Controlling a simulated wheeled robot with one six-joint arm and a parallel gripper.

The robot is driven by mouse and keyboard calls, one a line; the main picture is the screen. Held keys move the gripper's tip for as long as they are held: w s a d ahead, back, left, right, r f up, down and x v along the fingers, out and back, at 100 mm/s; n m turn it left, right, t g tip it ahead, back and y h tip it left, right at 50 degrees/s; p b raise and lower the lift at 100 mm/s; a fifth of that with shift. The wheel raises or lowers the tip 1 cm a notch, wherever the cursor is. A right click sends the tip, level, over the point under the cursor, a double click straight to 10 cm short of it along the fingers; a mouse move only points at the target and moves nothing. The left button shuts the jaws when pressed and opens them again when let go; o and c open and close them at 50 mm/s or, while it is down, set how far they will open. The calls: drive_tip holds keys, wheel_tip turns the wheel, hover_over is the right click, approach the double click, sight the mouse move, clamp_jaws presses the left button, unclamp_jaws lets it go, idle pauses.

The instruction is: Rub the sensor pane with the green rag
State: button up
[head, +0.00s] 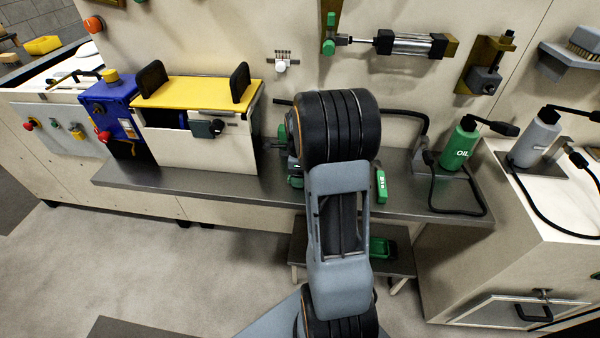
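My arm rises through the middle of the head view and hides part of the bench behind it. My gripper is not visible; I cannot see its fingers. I cannot make out a green rag or a sensor pane for certain. A small green block with white marks (381,186) lies on the grey bench (225,196), just right of my arm. A green tray or box (379,248) sits on a low stand below, partly hidden by my arm. Green and grey fittings (283,133) show just left of my arm, mostly covered.
A cream hopper with a yellow top (195,92) and a blue unit (112,105) stand at left. A green OIL bottle (461,146) and a grey bottle (534,138) stand at right, with black hoses around. A cylinder (408,44) is on the back wall. The bench front is clear at left.

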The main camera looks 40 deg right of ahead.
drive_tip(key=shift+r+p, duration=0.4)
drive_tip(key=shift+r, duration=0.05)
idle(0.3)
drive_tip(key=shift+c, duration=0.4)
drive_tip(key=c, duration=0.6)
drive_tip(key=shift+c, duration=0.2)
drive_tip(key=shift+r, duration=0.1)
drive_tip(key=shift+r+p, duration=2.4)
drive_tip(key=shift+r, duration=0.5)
